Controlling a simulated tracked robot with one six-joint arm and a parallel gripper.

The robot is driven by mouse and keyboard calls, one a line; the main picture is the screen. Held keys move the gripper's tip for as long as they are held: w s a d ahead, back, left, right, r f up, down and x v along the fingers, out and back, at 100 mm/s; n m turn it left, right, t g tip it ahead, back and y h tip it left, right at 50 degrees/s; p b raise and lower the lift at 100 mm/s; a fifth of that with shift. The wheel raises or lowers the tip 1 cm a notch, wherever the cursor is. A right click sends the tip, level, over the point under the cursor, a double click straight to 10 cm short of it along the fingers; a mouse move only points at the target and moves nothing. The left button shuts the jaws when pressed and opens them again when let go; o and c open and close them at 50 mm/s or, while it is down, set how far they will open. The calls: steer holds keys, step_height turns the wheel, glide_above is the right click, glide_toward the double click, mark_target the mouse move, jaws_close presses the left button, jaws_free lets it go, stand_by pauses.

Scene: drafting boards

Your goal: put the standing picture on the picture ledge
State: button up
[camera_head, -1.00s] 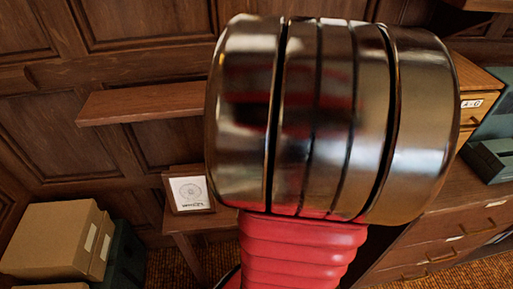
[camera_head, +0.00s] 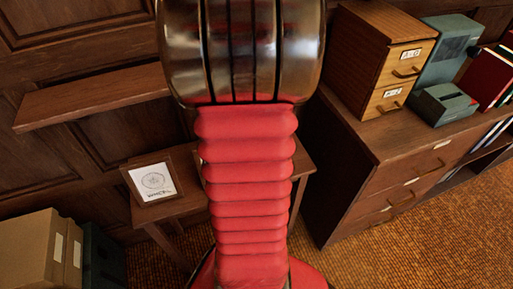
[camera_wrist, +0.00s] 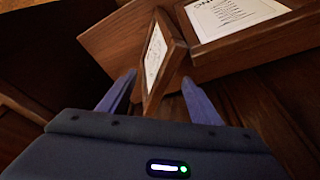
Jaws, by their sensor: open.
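In the wrist view my gripper (camera_wrist: 158,80) is open. Its two blue-grey fingers reach to either side of a narrow-looking wood-framed picture (camera_wrist: 153,56), seen steeply from the side. The right finger is very near the frame; I cannot tell if they touch. A second wood-framed picture (camera_wrist: 238,16) with print lies in view at upper right. In the head view one framed picture (camera_head: 153,182) with a round drawing leans upright on a small side table; I cannot match it to the wrist view surely. The picture ledge (camera_head: 90,98) is a wooden wall shelf at left. My arm hides the gripper there.
The small wooden side table (camera_head: 182,207) stands below and right of the ledge. Cardboard boxes (camera_head: 28,250) stand at lower left. A drawer cabinet (camera_head: 375,165) at right bears a small card-file box (camera_head: 372,60) and green boxes (camera_head: 445,103). The ledge's visible top is bare.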

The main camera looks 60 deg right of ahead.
steer(key=shift+f, duration=0.25)
steer(key=shift+x, duration=2.65)
steer(key=shift+s, duration=0.15)
steer(key=shift+c, duration=0.6)
jaws_close()
